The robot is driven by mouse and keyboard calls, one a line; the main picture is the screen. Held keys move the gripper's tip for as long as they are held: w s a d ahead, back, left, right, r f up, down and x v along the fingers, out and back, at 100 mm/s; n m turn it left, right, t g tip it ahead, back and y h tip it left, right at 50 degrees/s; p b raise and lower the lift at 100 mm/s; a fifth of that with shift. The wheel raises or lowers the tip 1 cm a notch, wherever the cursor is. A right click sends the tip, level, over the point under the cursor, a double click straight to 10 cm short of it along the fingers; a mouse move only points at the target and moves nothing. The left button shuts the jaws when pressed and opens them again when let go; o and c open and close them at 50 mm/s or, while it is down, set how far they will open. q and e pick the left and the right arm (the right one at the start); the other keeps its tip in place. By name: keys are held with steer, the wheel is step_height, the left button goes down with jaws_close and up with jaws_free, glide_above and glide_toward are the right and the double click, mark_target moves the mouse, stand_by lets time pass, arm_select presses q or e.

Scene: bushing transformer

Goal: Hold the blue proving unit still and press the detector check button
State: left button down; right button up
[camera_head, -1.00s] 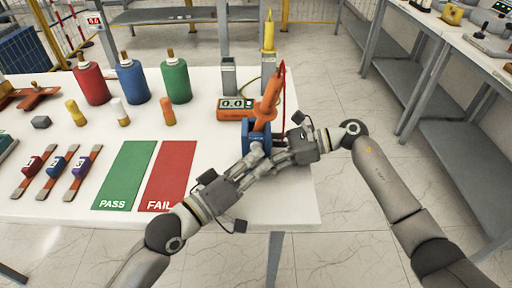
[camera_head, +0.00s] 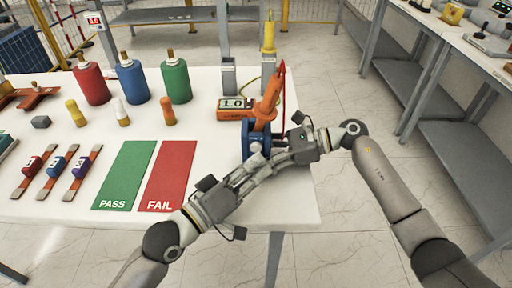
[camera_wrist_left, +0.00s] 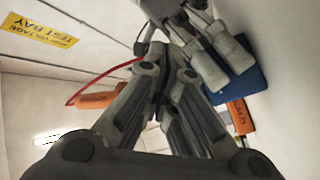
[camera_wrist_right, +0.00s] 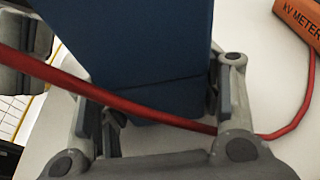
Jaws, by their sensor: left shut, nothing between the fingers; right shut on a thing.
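The blue proving unit (camera_head: 251,137) stands near the right end of the white table, partly hidden by my grippers. My right gripper (camera_head: 278,157) is shut on it; the right wrist view shows the blue body (camera_wrist_right: 150,50) between the fingers. My left gripper (camera_head: 256,160) is shut and empty, its tips close to the unit's front; contact cannot be told. An orange detector (camera_head: 267,102) with a red lead rises tilted at the unit. The check button cannot be made out. The orange kV meter (camera_head: 232,115) behind reads about 1.0.
Green PASS (camera_head: 126,172) and red FAIL (camera_head: 170,172) mats lie left of my left gripper. Red, blue (camera_head: 131,80) and green bottle-like cylinders stand behind. A red lead (camera_wrist_right: 120,97) crosses before the unit in the right wrist view. Grey posts stand at the table's back.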

arm_select(q)
steer(key=shift+s, duration=2.5)
arm_select(e)
steer(key=o, duration=0.9)
steer(key=shift+d, duration=0.1)
